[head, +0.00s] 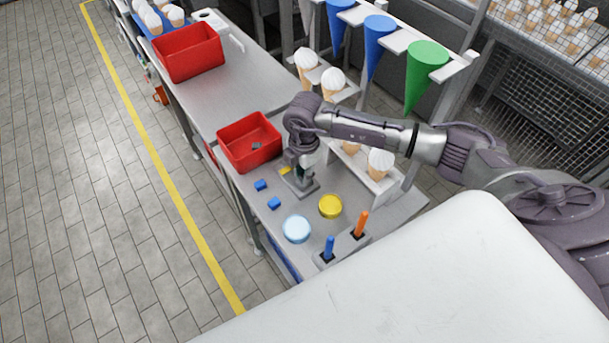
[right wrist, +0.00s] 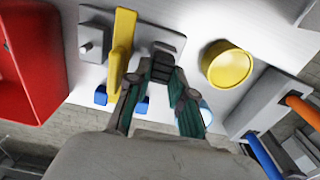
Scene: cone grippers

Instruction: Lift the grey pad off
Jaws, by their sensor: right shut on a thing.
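My right gripper (head: 303,181) reaches down from the right over the worktop. In the right wrist view its two teal fingers (right wrist: 160,75) are closed around a small dark grey pad (right wrist: 162,60). The pad sits at a light grey plate (right wrist: 168,38); I cannot tell whether it touches the plate or is just above it. A yellow upright bar (right wrist: 121,45) stands close on the left of the fingers, with a grey block (right wrist: 91,42) beyond it. In the head view the arm partly hides the pad. My left gripper is not in view.
A red bin (head: 249,142) stands left of the gripper. Two blue cubes (head: 274,203), a yellow round tub (head: 330,206), a light blue round lid (head: 296,229) and blue and orange handles (head: 361,222) are nearby. A rack of cones (head: 381,163) stands behind.

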